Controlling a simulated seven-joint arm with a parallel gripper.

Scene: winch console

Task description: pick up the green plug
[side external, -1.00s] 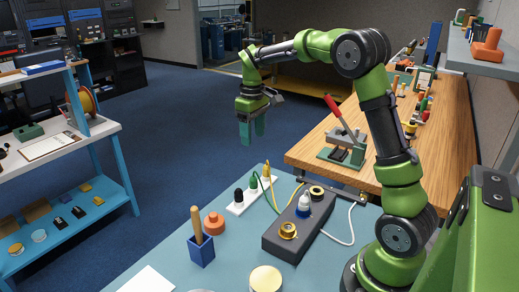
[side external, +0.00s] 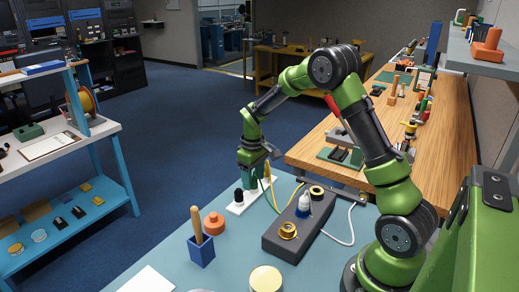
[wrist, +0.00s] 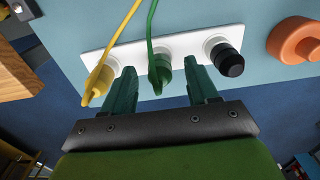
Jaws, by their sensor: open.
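The green plug (wrist: 160,70) sits in the middle of a white socket strip (wrist: 135,51), with a green cord running up from it. A yellow plug (wrist: 100,80) is left of it and a black plug (wrist: 226,58) is right of it in the wrist view. My gripper (wrist: 157,84) is open, with one finger on each side of the green plug; I cannot tell whether they touch it. In the side view my gripper (side external: 252,183) is low over the strip (side external: 238,208) and hides most of the green plug. The black plug shows just left of it.
A dark console box (side external: 270,243) with a brass knob (side external: 288,230) and a blue-and-white part stands close to the right. An orange knob (side external: 214,223) and a blue cup (side external: 201,251) with a wooden handle stand in front of the strip. Cords lie beside my gripper.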

